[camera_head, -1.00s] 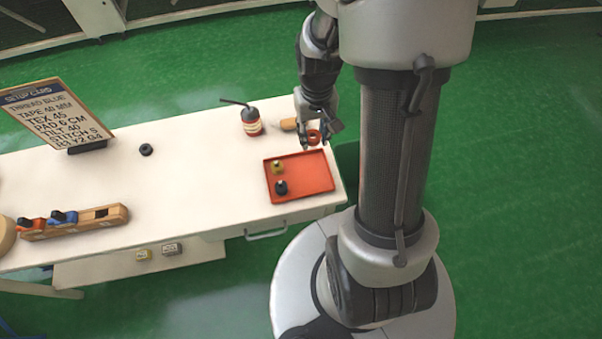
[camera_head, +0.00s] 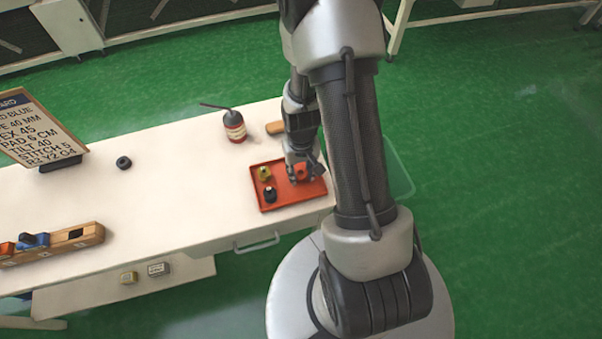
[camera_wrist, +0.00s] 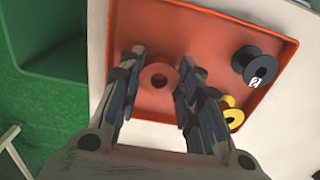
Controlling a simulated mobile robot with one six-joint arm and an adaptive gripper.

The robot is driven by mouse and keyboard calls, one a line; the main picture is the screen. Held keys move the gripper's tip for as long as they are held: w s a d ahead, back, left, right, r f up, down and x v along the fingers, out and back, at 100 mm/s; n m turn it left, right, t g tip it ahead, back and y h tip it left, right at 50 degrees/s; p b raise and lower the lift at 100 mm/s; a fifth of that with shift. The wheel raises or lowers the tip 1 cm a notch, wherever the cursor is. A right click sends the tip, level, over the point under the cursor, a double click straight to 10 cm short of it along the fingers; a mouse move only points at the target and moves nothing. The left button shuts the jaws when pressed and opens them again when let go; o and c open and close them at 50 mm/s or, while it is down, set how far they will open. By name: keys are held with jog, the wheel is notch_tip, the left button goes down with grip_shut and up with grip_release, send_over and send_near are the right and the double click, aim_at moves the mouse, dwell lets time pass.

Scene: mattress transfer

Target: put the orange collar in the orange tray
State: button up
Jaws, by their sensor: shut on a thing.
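The orange collar (camera_wrist: 158,76), a ring with a hole in its middle, is between the fingers of my gripper (camera_wrist: 157,82) in the wrist view. My gripper (camera_head: 301,176) is shut on it, over the right part of the orange tray (camera_head: 284,201). In the wrist view the orange tray (camera_wrist: 205,30) lies behind the collar. I cannot tell whether the collar touches the tray floor. A black spool (camera_wrist: 259,67) marked 2 and a yellow spool (camera_wrist: 232,115) are in the tray. The collar (camera_head: 301,172) is partly hidden by the fingers in the head view.
A bottle with a bent dark spout (camera_head: 235,126) and a tan block (camera_head: 276,127) stand behind the tray. A black ring (camera_head: 124,162) lies farther left. A wooden rack (camera_head: 58,243) and a setup card (camera_head: 37,128) are at left. The table's middle is clear.

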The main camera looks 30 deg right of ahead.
jog(key=shift+f, duration=0.35)
jog(key=shift+f, duration=0.15)
jog(key=o, duration=1.1)
jog(key=s+a+r+n+t+p, duration=0.1)
jog(key=a+r+p, duration=0.15)
jog(key=r, duration=1.15)
jog(key=s+a+r+t+p, duration=0.1)
jog(key=a+r+p, duration=0.15)
jog(key=r, duration=1.15)
jog(key=s+a+r+t, duration=0.1)
jog(key=s+a+r, duration=0.1)
jog(key=s+r, duration=0.1)
jog(key=s+a+r+n, duration=0.1)
jog(key=s+a+r, duration=0.1)
jog(key=s+r, duration=0.2)
jog(key=s+a+r+n+t, duration=0.1)
jog(key=s+a+r, duration=0.1)
jog(key=s+r, duration=0.2)
jog(key=shift+s+a+r+t, duration=0.1)
jog(key=shift+a+r+t, duration=0.05)
jog(key=shift+t, duration=0.15)
